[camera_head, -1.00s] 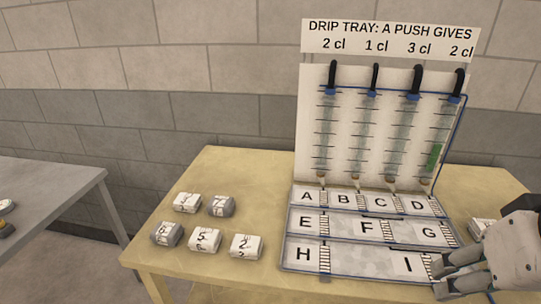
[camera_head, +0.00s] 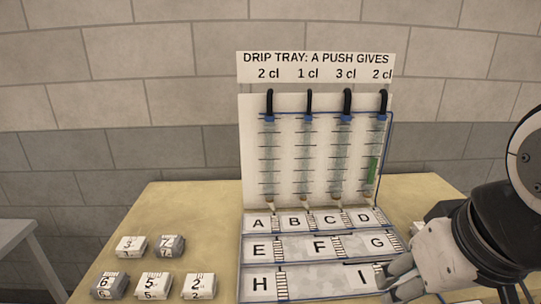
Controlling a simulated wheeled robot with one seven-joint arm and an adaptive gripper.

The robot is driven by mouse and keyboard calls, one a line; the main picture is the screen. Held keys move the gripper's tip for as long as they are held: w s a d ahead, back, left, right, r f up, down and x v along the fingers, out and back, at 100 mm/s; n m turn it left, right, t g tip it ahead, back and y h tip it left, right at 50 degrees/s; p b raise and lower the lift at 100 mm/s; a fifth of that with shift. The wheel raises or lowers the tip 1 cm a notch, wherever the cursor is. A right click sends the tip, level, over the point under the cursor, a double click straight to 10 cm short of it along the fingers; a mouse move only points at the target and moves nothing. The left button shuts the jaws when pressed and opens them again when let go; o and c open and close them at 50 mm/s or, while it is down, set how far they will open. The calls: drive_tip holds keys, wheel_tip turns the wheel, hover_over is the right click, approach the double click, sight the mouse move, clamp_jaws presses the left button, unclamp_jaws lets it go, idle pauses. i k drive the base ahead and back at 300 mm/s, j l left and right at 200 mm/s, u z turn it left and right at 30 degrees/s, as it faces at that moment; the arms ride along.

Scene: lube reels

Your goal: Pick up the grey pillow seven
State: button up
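The grey pillow seven (camera_head: 170,246) lies on the yellow table at the left, in the back row of a small group of pillows. It is a small grey block-like packet with a white label bearing a 7. My gripper (camera_head: 401,281) is far to its right, over the front right part of the lettered tray, near the I field. Its pale fingers point left and down, and they are far from the pillow. The view does not show clearly whether the fingers are apart, and I see nothing held in them.
White pillow three (camera_head: 131,246) is close on the left of the seven. Grey pillow six (camera_head: 110,286), white pillow five (camera_head: 153,286) and white pillow two (camera_head: 199,287) lie in front. The lettered tray (camera_head: 318,247) with upright tube board (camera_head: 250,150) stands right of them.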

sight(167, 246)
drive_tip(key=i+j+u, duration=0.15)
drive_tip(key=i, duration=0.35)
drive_tip(key=i+j+u, duration=0.1)
drive_tip(key=i, duration=0.4)
